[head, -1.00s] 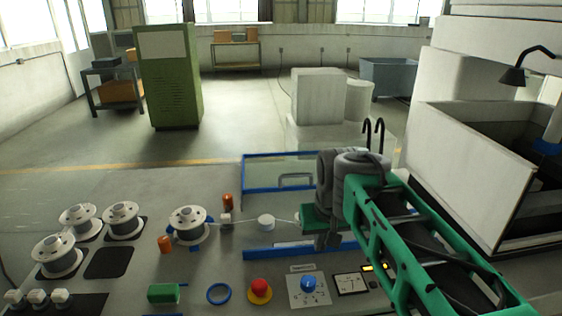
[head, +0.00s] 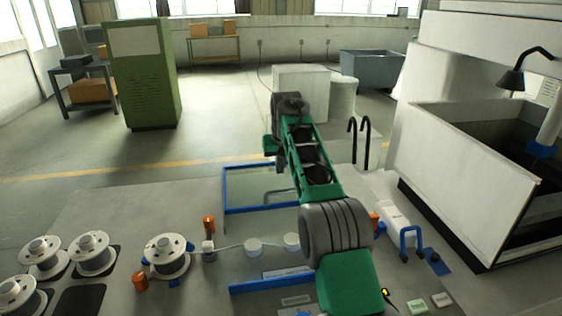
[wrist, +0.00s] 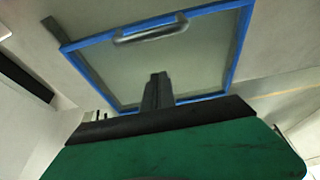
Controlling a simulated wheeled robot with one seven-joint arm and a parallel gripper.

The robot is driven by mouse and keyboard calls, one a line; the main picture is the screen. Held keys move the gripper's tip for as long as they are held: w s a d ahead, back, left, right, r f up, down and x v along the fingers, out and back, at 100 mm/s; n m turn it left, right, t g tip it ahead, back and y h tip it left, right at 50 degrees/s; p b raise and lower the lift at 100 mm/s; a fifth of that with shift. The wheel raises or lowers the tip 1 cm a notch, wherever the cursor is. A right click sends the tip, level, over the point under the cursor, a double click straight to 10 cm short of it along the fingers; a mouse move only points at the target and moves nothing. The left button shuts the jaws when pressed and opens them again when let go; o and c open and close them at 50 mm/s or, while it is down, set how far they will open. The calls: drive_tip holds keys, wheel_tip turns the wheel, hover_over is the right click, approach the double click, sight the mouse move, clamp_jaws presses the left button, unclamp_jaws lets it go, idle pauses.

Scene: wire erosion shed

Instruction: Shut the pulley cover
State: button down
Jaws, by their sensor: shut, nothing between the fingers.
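The pulley cover is a clear pane in a blue frame (head: 226,190) with a grey bar handle. In the head view it stands open behind the pulleys, and my arm hides its right part. The wrist view shows most of the frame (wrist: 210,17), with the handle (wrist: 152,30) near the far edge. My gripper (wrist: 158,76) is shut and empty, its fingers in front of the pane's near part. I cannot tell whether they touch it. In the head view the green hand (head: 270,145) is beyond the cover, fingers hidden. White pulleys (head: 253,247) lie uncovered in front.
A blue bar (head: 262,284) edges the pulley area in front. Wire spools (head: 167,257) and orange posts (head: 209,224) stand left. Black hooks (head: 359,142), a blue handle (head: 411,240) and a white machine tank (head: 460,165) are right.

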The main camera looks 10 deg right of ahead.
sight(282, 202)
drive_tip(key=x, duration=0.4)
drive_tip(key=shift+s+f+b, duration=0.15)
drive_tip(key=shift+s+b, duration=0.15)
drive_tip(key=shift+s, duration=1.25)
drive_tip(key=shift+s+f+b, duration=0.2)
drive_tip(key=shift+s+b, duration=0.1)
drive_tip(key=shift+s, duration=0.2)
